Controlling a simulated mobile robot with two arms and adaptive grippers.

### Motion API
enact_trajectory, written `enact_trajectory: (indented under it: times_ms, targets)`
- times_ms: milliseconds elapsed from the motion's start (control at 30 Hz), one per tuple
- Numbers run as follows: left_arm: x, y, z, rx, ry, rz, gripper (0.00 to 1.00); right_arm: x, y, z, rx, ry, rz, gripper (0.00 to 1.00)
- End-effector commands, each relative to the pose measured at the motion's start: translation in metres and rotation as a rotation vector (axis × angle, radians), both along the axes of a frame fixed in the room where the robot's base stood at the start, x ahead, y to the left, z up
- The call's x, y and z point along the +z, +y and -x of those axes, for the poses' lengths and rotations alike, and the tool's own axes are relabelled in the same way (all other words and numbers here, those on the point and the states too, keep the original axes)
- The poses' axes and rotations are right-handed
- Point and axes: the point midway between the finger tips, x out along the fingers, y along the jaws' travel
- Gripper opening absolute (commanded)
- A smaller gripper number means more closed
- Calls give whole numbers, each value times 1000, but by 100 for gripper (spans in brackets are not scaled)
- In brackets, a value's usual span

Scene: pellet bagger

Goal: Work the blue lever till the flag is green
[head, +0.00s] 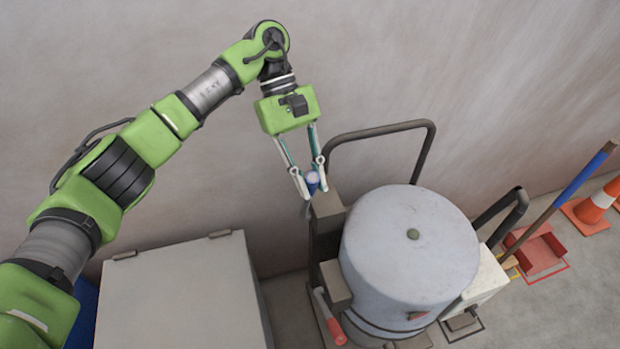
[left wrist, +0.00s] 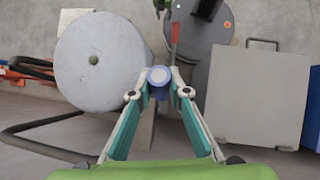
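The blue lever (head: 312,178) ends in a blue grip with a pale round top, beside the drum-shaped machine (head: 410,250). My left gripper (head: 312,184) has one finger on each side of the grip, and both appear to touch it. In the left wrist view the blue lever's grip (left wrist: 159,76) sits between the fingertips of my left gripper (left wrist: 159,90). The lever's lower part is mostly hidden. I cannot make out a flag with certainty, nor a green one. My right gripper is not clearly in view.
A red-handled tool (head: 330,318) stands low in front of the machine. A grey box (head: 185,290) stands left of it. Dark tube rails (head: 380,130) flank the machine. A blue-topped pole (head: 585,175), red dustpan (head: 538,250) and orange cone (head: 595,207) are at the right.

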Motion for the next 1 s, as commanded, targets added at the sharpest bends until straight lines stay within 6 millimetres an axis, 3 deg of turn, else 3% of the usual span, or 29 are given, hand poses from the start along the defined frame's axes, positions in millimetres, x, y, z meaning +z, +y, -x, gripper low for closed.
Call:
enact_trajectory:
  times_ms: [33, 100, 533, 1000]
  targets:
    - [-1, 0, 0, 1, 2, -1, 19, 0, 2, 1, 1, 1, -2, 40]
    - [-1, 0, 0, 1, 2, -1, 34, 0, 2, 1, 2, 3, -2, 40]
    - [5, 2, -3, 0, -1, 0, 34, 0, -11, -1, 2, -2, 13, 40]
    - [78, 28, -46, 4, -2, -4, 34, 0, -8, -2, 1, -2, 9, 40]
